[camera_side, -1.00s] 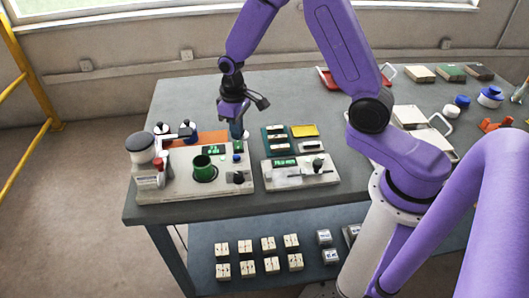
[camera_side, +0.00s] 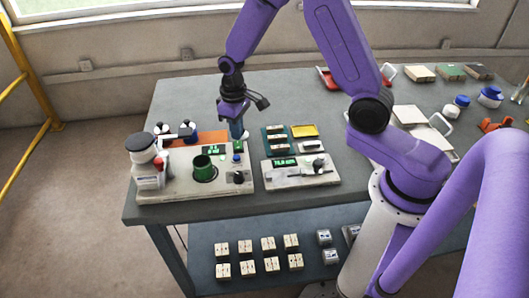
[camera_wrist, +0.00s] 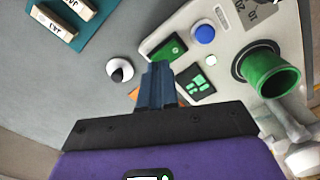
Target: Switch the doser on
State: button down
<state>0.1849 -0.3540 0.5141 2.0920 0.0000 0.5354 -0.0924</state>
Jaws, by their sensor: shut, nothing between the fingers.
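The doser (camera_side: 215,185) is the pale unit at the left of the table; it also shows in the wrist view (camera_wrist: 230,62). It carries a green cup (camera_side: 204,168), seen at the right in the wrist view (camera_wrist: 270,76). In the wrist view, its panel has a green rocker-like switch (camera_wrist: 167,49), a round blue button (camera_wrist: 205,34) and a lit green display (camera_wrist: 195,83). My gripper (camera_wrist: 158,68) is shut and empty, its fingertips appearing just below the green switch. In the side view my gripper (camera_side: 237,133) hangs over the doser's back right; contact cannot be told.
A second pale unit with a lit display (camera_side: 285,162) stands right of the doser. A teal tray (camera_side: 268,142) with small blocks lies behind it. Grey table is free behind my gripper.

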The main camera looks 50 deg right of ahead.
aim_at(238, 142)
jog(key=shift+f, duration=0.85)
dwell(0.5)
jog(key=shift+r, duration=3.55)
jog(key=s+a+r+n, duration=0.2)
jog(key=s+a+r, duration=0.1)
jog(key=s, duration=0.3)
jog(key=s+a+r+n, duration=0.2)
jog(key=s+n, duration=0.1)
jog(key=s, duration=0.4)
jog(key=s+d+r+n, duration=0.2)
jog(key=s+n, duration=0.2)
jog(key=s, duration=1.2)
jog(key=shift+d+r+n, duration=0.15)
jog(key=shift+d+n, duration=0.15)
jog(key=shift+d, duration=0.05)
